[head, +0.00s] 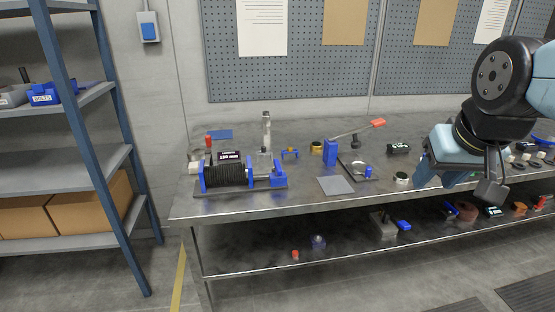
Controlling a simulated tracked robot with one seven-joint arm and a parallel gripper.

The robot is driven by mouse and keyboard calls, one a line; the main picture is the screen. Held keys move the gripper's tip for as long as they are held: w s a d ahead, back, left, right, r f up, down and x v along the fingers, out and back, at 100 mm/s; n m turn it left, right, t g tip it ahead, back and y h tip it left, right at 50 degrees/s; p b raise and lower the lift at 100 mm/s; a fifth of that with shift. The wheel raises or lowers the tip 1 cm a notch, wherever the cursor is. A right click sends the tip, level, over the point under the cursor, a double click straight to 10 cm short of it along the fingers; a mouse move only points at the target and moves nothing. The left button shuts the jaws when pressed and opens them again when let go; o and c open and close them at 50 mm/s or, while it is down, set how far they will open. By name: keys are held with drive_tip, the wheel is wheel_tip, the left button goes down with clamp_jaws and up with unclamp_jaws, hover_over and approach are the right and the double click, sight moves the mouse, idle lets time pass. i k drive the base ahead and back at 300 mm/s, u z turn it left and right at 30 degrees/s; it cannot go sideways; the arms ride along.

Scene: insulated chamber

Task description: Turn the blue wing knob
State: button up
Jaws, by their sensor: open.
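Another small blue piece (369,172) sits on a dark plate with a round metal part, so I cannot tell for certain which is the knob. My gripper (460,184) hangs at the right over the bench's front part, well right of both pieces. It is open and touches neither of them. Its fingers are partly hidden by my wrist.
A grey plate (336,185) lies in front. A tall metal post (266,131) stands behind the bellows device. Shelving (60,170) is at left. The bench's front-middle is fairly clear.

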sight(279, 171)
drive_tip(key=z, duration=0.05)
drive_tip(key=i, duration=1)
drive_tip(key=u, duration=0.05)
